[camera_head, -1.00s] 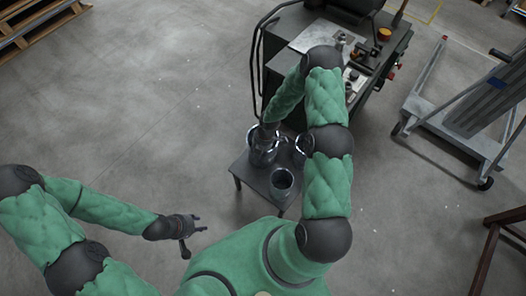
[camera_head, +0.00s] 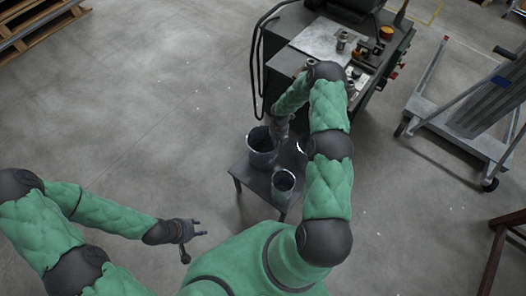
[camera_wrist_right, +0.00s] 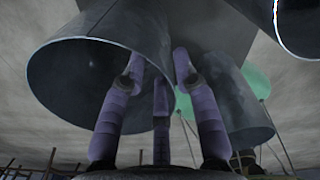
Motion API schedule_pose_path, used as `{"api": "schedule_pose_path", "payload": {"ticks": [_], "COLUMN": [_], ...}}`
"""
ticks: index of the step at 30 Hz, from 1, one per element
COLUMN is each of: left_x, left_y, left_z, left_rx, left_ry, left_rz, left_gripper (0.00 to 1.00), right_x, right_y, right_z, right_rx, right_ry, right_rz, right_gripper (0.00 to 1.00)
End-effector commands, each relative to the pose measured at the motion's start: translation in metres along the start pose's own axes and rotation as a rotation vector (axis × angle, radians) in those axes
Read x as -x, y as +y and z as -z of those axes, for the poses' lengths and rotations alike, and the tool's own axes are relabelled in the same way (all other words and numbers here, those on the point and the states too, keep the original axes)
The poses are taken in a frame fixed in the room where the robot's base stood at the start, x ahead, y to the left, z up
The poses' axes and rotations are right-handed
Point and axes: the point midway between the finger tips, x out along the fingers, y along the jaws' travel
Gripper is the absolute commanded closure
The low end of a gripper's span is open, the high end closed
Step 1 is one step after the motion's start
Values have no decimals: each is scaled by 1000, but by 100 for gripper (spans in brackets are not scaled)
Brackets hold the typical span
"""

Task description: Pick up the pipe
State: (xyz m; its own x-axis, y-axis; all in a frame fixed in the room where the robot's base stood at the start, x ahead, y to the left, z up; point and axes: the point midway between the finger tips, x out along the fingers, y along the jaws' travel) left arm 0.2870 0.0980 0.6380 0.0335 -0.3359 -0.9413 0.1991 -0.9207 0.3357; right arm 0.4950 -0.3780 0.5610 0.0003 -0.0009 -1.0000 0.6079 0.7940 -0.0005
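Dark grey metal pipes stand upright on a small dark table (camera_head: 236,170): a left pipe (camera_head: 262,149), a front pipe (camera_head: 283,183), and a third pipe (camera_head: 301,147) mostly hidden behind my right arm. My right gripper (camera_head: 279,128) is just above and beside the left pipe. In the right wrist view its purple fingers (camera_wrist_right: 160,65) are spread, with a large pipe's open end (camera_wrist_right: 75,75) behind the left ones and another pipe (camera_wrist_right: 240,112) behind the right one. Contact cannot be told. My left gripper (camera_head: 202,228) is open and empty over bare floor.
A dark machine bench (camera_head: 318,42) with small parts and a hose stands behind the table. A grey wheeled cart (camera_head: 455,138) is at the right, a brown frame (camera_head: 493,255) at the lower right. Pallets (camera_head: 35,25) lie far left. The floor at left is clear.

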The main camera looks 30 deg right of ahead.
Motion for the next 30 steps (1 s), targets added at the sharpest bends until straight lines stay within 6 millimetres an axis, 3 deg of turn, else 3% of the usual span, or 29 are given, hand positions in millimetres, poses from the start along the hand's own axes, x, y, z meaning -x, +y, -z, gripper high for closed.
{"api": "schedule_pose_path", "payload": {"ticks": [10, 20, 21, 24, 30], "left_x": [-21, -22, -22, -22, -22], "left_y": [-8, -8, -8, -8, -8], "left_z": [1, 1, 1, 1, 1], "left_rx": [0, 0, 0, 0, 0], "left_ry": [0, 0, 0, 0, 0], "left_rz": [0, 0, 0, 0, 0], "left_gripper": [60, 60, 60, 60, 60], "right_x": [-45, -51, -51, -51, -50], "right_y": [-3, -3, -3, -3, -2], "right_z": [-2, -2, -2, -2, -3], "right_rx": [-2, -1, -1, -1, -1], "right_ry": [2, 1, 1, 1, -1], "right_rz": [-1, -1, -1, -1, -1], "right_gripper": [70, 70, 73, 100, 100]}}
